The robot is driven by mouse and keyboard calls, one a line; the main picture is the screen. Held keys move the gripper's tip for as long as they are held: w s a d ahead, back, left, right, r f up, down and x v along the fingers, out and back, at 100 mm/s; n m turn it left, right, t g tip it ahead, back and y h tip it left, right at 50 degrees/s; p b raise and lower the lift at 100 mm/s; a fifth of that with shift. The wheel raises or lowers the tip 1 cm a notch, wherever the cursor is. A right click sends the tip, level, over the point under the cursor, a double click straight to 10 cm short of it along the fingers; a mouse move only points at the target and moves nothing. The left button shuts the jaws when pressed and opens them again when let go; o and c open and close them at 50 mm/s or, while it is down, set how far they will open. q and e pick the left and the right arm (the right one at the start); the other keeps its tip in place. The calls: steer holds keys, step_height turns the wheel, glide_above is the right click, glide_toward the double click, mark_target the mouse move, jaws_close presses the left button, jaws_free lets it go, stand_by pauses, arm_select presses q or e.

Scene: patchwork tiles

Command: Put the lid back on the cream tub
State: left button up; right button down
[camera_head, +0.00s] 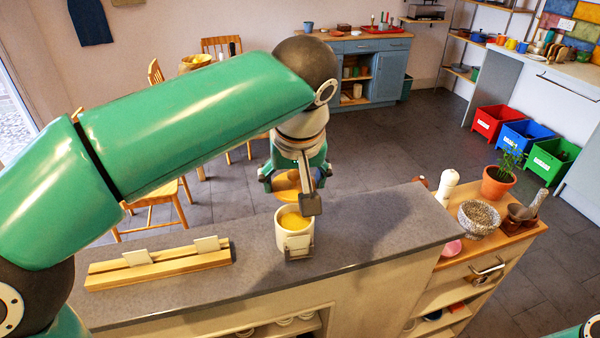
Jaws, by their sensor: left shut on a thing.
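The cream tub (283,238) stands upright on the grey counter, near its front edge. Its top is uncovered, and yellow-orange shows inside. My left gripper (290,190) is above the tub, coming down from the arm. It is shut on the lid (284,187), a yellow-orange round piece partly hidden by the fingers. The lid is held apart from the tub, just above and slightly behind its rim in the picture. One grey fingertip hangs close over the tub's right rim. My right gripper is not in view.
A wooden rack (160,269) with two white cards lies on the counter (375,228) to the left. The counter right of the tub is clear.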

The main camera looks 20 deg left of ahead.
arm_select(q)
steer(key=shift+s+f+b, duration=0.1)
steer(key=shift+f+b, duration=0.45)
steer(key=shift+f, duration=0.1)
steer(key=shift+f+b, duration=2.05)
steer(key=shift+f, duration=0.35)
steer(key=shift+r, duration=0.15)
steer(key=shift+f, duration=0.2)
steer(key=o, duration=1)
steer(key=shift+c, duration=0.2)
steer(key=shift+s+r+p, duration=0.15)
steer(key=shift+r+p, duration=3.15)
steer(key=shift+r, duration=0.2)
